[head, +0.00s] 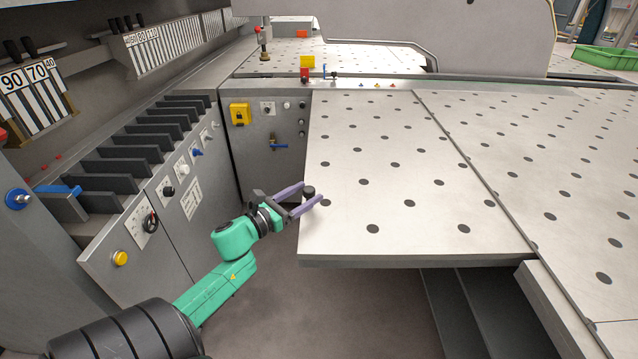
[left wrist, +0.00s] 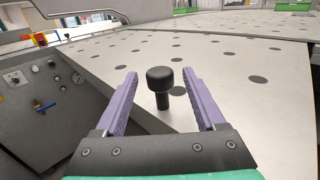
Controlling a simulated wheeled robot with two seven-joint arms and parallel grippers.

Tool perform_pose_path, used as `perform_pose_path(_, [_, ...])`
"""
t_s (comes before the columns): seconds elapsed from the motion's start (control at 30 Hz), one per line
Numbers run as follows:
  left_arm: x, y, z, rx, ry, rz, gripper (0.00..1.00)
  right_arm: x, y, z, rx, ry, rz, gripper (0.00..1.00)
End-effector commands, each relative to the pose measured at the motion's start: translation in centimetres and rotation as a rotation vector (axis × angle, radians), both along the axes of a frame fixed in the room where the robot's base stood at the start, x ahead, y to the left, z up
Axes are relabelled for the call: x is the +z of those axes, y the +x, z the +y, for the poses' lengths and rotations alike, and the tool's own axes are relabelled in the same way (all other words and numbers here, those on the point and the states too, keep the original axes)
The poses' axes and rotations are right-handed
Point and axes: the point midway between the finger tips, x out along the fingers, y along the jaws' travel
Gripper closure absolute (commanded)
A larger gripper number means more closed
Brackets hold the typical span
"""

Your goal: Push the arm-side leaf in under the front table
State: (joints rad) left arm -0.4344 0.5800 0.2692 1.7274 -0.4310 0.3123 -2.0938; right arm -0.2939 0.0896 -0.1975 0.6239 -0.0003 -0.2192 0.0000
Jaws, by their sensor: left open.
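The arm-side leaf (head: 372,150) is a pale metal plate with dark round spots. It sticks out in front of the machine, beside the wider spotted front table (head: 550,150), with a dark seam between them. A black knob (head: 308,192) stands up near the leaf's left edge; it also shows in the left wrist view (left wrist: 161,85). My left gripper (head: 306,196) has purple fingers and is open, with one finger on each side of the knob. In the left wrist view, gaps show between the knob and both fingers (left wrist: 160,100). My right gripper is not in view.
A grey control cabinet (head: 270,165) with a yellow switch (head: 240,114) stands left of the leaf. A slotted tool rack (head: 140,150) lines the left side. Open floor (head: 290,300) lies in front of the leaf. A green crate (head: 605,57) sits far right.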

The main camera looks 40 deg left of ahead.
Motion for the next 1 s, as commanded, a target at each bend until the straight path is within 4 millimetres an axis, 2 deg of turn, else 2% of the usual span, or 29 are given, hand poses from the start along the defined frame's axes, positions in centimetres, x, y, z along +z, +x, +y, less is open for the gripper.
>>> perform_pose_path(0.1, [0.3, 2.7, -0.3, 0.000, -0.001, -0.003, 0.28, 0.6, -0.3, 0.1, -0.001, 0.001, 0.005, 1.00])
perform_pose_path(0.2, [0.1, 4.1, -0.5, 0.001, -0.003, 0.000, 0.28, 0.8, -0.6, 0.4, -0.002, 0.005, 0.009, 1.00])
perform_pose_path(0.33, [-0.1, 4.8, -0.6, 0.001, -0.002, 0.001, 0.28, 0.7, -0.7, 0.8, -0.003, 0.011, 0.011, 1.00])
perform_pose_path(0.53, [-0.1, 4.8, -0.7, 0.001, -0.003, 0.002, 0.28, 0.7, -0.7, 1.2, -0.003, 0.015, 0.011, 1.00])
perform_pose_path(0.67, [-0.1, 4.7, -0.7, 0.001, -0.003, 0.002, 0.78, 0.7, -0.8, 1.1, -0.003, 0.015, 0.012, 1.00])
perform_pose_path(0.7, [-0.1, 4.7, -0.6, 0.001, -0.003, 0.002, 0.93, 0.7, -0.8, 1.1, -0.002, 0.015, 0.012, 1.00])
perform_pose_path(0.73, [-0.1, 4.7, -0.7, 0.001, -0.004, 0.002, 1.00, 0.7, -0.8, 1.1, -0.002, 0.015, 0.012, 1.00])
perform_pose_path(1.0, [-0.1, 4.7, -0.7, 0.001, -0.004, 0.002, 1.00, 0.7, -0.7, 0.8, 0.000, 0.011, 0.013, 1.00])
